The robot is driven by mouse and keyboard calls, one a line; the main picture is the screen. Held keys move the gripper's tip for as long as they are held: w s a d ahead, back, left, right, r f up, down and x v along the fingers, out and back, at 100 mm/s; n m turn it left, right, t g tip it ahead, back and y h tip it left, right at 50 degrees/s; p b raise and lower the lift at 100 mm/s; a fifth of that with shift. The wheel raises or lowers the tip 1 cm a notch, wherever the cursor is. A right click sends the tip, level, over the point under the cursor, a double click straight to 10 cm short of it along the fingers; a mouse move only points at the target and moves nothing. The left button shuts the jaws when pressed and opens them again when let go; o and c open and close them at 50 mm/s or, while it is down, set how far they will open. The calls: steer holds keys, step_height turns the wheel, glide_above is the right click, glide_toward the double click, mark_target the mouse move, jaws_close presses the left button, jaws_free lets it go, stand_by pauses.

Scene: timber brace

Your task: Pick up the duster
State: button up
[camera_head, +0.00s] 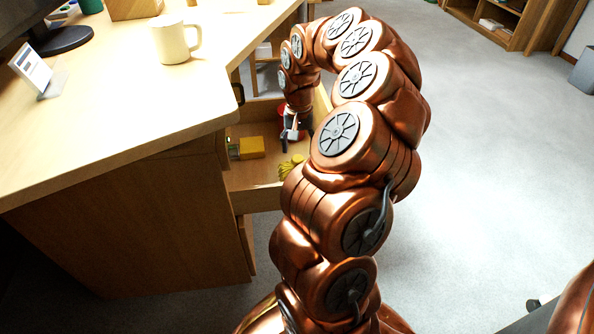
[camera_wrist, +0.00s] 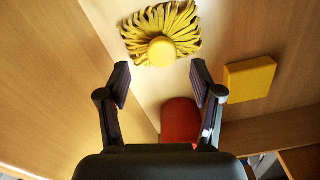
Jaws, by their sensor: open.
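The duster is a yellow fringed head with a round yellow knob (camera_wrist: 160,35) at the top middle of the wrist view. It lies in an open wooden drawer (camera_head: 252,199). The duster also shows in the head view (camera_head: 291,167), partly hidden by my arm. My gripper (camera_wrist: 160,82) is open and empty, and its two fingers point toward the duster, with the knob beyond and between the fingertips. In the head view my gripper (camera_head: 291,134) hangs down over the drawer. I cannot tell the exact gap to the duster.
A yellow block (camera_wrist: 249,80) and a red object (camera_wrist: 180,122) lie in the same drawer, close to my gripper. The drawer walls stand around them. The desk top (camera_head: 130,95) overhangs at the left, with a white mug (camera_head: 172,40) near its edge.

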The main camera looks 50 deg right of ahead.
mark_target(298, 157)
step_height(298, 157, down, 5)
steer(key=shift+a+r+b, duration=0.1)
steer(key=shift+b, duration=1.15)
jaws_close()
step_height(298, 157, up, 10)
steer(key=p, duration=0.4)
